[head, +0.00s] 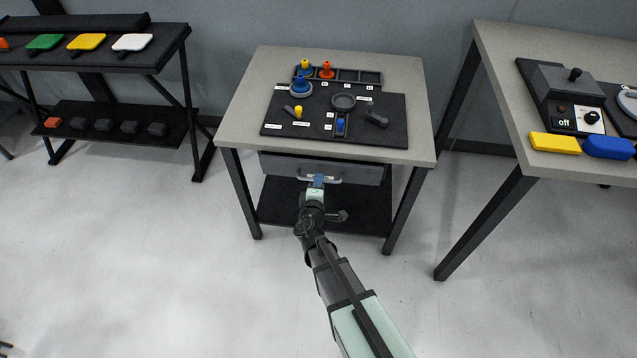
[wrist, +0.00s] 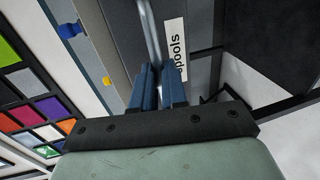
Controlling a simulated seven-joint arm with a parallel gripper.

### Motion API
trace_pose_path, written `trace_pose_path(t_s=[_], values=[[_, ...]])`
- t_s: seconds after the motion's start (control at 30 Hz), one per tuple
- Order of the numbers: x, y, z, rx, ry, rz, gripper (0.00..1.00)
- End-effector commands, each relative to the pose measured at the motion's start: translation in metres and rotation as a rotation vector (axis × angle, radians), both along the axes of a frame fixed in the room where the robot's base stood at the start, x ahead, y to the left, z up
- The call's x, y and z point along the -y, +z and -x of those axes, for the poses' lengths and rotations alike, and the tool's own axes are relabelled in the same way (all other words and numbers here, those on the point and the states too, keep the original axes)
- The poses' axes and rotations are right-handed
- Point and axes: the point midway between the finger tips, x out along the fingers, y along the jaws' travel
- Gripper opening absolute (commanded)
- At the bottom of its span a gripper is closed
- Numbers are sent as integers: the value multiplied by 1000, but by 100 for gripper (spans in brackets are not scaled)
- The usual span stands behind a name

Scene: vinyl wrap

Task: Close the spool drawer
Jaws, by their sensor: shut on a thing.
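The grey spool drawer (head: 364,174) sits under the top of the middle table. Its pale bar handle (head: 333,180) runs across the front. In the wrist view the handle (wrist: 149,28) passes between my fingers, beside a white label (wrist: 176,48) reading "spools". My gripper (head: 319,181) has blue fingers and is shut on the handle; the fingers also show in the wrist view (wrist: 159,88). The arm reaches up to it from the front. The drawer's inside is hidden, and I cannot tell exactly how far its front stands out from the table.
The middle table's top (head: 245,105) holds a black board (head: 385,135) with knobs and a ring. A dark lower shelf (head: 275,205) lies under the drawer. A dark rack (head: 110,60) stands left, another table (head: 505,85) right. The floor in front is clear.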

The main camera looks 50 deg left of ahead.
Motion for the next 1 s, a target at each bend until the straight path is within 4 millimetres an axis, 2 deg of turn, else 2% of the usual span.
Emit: trace_pose_path(t_s=[0.33, 0.6, 0.87, 0.9, 1.0], values=[[-1, 0, -1, 0, 0, 0, 0], [-25, 0, -24, 1, -2, 0, 0], [-25, 1, -25, 3, -2, -1, 0], [-25, 1, -25, 3, -2, -1, 16], [-25, 0, -25, 3, -2, -1, 26]])
